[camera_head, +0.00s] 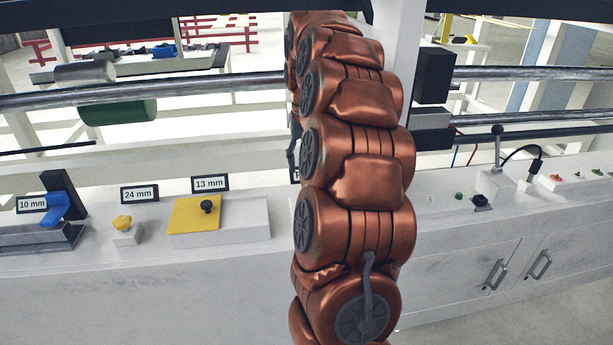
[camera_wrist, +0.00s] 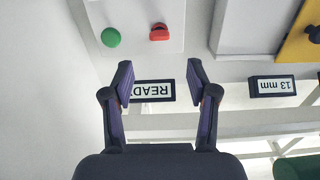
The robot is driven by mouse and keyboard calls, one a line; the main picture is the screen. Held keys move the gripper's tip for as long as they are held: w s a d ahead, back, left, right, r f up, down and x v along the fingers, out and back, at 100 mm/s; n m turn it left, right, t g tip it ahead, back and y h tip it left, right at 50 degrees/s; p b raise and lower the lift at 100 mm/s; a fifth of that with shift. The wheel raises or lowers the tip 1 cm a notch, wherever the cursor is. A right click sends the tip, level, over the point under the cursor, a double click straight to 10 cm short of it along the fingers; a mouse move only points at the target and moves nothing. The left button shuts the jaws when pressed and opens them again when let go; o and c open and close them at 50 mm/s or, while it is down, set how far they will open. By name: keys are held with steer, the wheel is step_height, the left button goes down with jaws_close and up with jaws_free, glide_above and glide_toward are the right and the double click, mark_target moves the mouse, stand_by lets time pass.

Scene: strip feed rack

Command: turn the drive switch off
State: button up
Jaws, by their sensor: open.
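In the wrist view, which is upside down, a small red switch-like part (camera_wrist: 159,32) sits on a white panel beside a round green button or lamp (camera_wrist: 111,37). No label naming the drive switch is visible, and I cannot read the red part's position. My gripper (camera_wrist: 160,80) is open and empty. Its two dark fingers frame a "READY" sign (camera_wrist: 152,91), whose last letter is partly hidden by the left finger. The red part lies beyond the fingertips, apart from them. In the head view my copper arm hides the gripper and this panel.
A lever (camera_head: 497,150) and a small black switch (camera_head: 482,201) stand at right. Metal rails (camera_head: 200,88) cross behind.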

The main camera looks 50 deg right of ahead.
steer(key=shift+r, duration=1.4)
steer(key=s+a+f+n+g, duration=0.1)
steer(key=s+a+f+n, duration=0.1)
steer(key=a, duration=0.8)
steer(key=s+a+f+n, duration=0.2)
steer(key=a, duration=0.8)
steer(key=s+a+f+n+g, duration=0.1)
steer(key=s+a+f, duration=0.25)
steer(key=s, duration=0.25)
steer(key=s+a+f+n, duration=0.1)
steer(key=s+a+f, duration=0.2)
steer(key=s+a, duration=0.3)
steer(key=s+a+f+n+g, duration=0.1)
steer(key=s+a+f+n, duration=0.15)
steer(key=s, duration=0.45)
step_height(320, 180, up, 22)
steer(key=s+a+t+p, duration=0.1)
steer(key=p, duration=1.9)
steer(key=shift+f+m, duration=0.25)
steer(key=shift+m, duration=0.2)
steer(key=shift+c, duration=0.4)
